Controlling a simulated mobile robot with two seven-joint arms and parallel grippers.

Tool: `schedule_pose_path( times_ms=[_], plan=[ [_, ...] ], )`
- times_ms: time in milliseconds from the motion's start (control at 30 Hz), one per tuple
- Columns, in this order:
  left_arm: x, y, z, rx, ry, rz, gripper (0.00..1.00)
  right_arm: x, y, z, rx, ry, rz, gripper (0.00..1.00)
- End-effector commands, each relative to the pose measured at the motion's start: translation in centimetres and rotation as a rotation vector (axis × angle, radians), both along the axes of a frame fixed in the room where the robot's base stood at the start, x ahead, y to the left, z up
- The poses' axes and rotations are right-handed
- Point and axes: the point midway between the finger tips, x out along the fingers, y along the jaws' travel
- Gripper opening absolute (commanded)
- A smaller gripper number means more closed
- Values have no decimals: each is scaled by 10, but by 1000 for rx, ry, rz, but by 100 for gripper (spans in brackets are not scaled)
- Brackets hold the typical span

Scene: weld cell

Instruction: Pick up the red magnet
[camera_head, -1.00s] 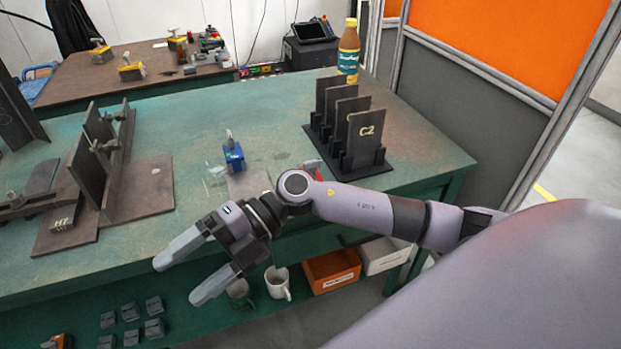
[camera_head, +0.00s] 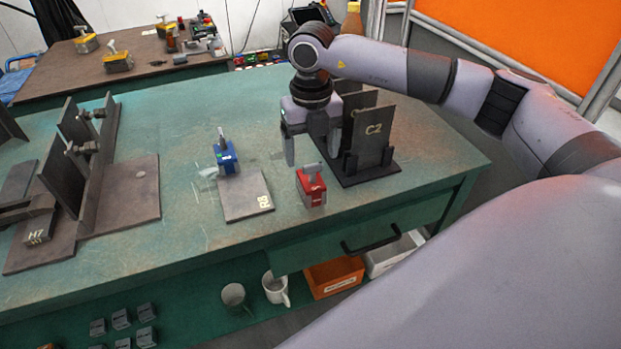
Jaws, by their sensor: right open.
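The red magnet (camera_head: 312,188) stands upright near the front edge of the green table, with a grey handle on top. My right gripper (camera_head: 312,160) is open and empty, pointing down above and slightly behind the red magnet. One finger shows left of the magnet's handle; the other is near the rack's plates. I cannot tell whether a finger touches anything. My left gripper is not in view.
The black rack (camera_head: 372,174) with upright plates, one marked C2 (camera_head: 374,132), is close on the right. A welding fixture (camera_head: 112,200) fills the left side.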

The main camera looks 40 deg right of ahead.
Motion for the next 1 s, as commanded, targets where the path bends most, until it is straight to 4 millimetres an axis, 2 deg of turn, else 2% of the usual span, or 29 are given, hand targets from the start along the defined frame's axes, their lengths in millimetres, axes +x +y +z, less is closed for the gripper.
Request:
schedule_pose_path(
  times_ms=[267,500,633,833,1000],
  plan=[
    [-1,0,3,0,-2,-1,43,-1,1,-28,0,4,1,79],
    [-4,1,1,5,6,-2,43,-2,1,-63,1,4,1,79],
    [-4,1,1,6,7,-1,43,-2,2,-71,2,2,2,79],
    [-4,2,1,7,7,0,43,-1,2,-72,2,1,3,79],
    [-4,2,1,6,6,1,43,-1,2,-71,2,1,3,23]
  ],
)
